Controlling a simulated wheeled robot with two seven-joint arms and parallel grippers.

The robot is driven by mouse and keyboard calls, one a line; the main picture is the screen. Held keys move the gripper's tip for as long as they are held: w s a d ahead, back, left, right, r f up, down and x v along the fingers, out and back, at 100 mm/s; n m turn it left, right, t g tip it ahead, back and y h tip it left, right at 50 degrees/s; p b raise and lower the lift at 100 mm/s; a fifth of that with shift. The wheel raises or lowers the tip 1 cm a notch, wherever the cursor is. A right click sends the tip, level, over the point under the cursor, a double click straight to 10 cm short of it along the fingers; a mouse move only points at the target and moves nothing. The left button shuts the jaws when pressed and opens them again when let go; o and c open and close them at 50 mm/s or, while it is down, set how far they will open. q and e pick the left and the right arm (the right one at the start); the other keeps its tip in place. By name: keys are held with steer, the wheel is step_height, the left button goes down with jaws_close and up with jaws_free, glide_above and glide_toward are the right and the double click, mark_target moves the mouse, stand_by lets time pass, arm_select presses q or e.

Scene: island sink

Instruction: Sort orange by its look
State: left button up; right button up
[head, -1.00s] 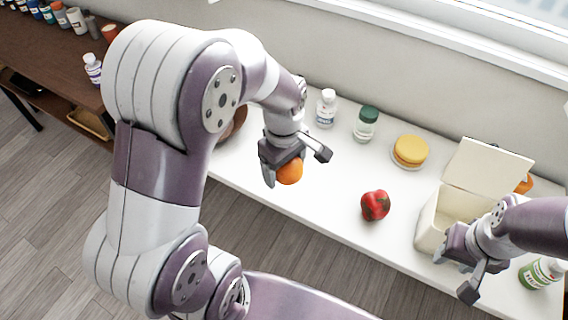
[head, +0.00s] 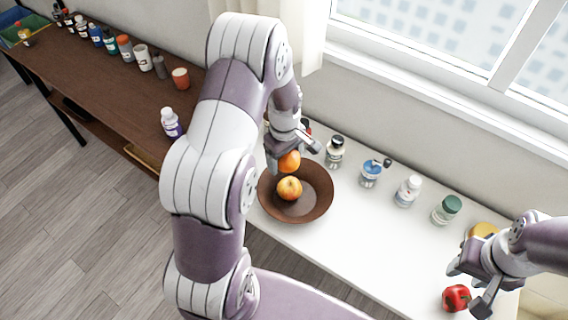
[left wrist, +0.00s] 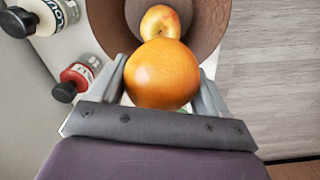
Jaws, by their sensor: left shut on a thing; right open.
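My left gripper (head: 294,146) is shut on the orange (head: 289,162), which it holds at the back edge of the brown bowl (head: 318,205) in the head view. In the left wrist view the orange (left wrist: 162,74) sits between the two fingers, with the bowl (left wrist: 205,25) beyond it. A yellow-red apple (head: 289,188) lies inside the bowl; it also shows in the left wrist view (left wrist: 160,21). My right gripper (head: 468,291) is open and empty, close to a red pepper or apple (head: 456,298) on the white counter.
Several bottles stand along the back of the white counter (head: 370,240), among them a blue-labelled one (head: 371,173) and a green-capped jar (head: 447,209). The counter's middle is clear.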

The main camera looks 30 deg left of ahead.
arm_select(q)
steer(key=shift+w+d+f, duration=0.1)
steer(key=shift+w+d, duration=0.05)
steer(key=shift+w, duration=0.05)
steer(key=shift+s+d+f+b, duration=0.25)
steer(key=shift+d+f+b, duration=0.5)
steer(key=shift+b, duration=0.35)
steer(key=f+b, duration=0.1)
steer(key=f, duration=0.1)
steer(key=a+f+b, duration=0.1)
steer(key=f+b, duration=0.1)
steer(key=shift+w, duration=0.15)
steer(key=shift+d+r, duration=0.15)
steer(key=shift+d, duration=0.15)
steer(key=o, duration=0.9)
steer(key=shift+c, duration=0.2)
steer(key=shift+o, duration=1.3)
steer(key=shift+a, duration=0.15)
arm_select(e)
steer(key=f, duration=0.2)
steer(key=d+f, duration=0.1)
steer(key=f, duration=0.2)
steer(key=shift+s+d+f, duration=0.15)
steer(key=shift+f, duration=0.15)
arm_select(q)
step_height(320, 180, up, 13)
steer(key=shift+f+b, duration=0.15)
steer(key=shift+b, duration=0.45)
arm_select(e)
steer(key=shift+f, duration=0.5)
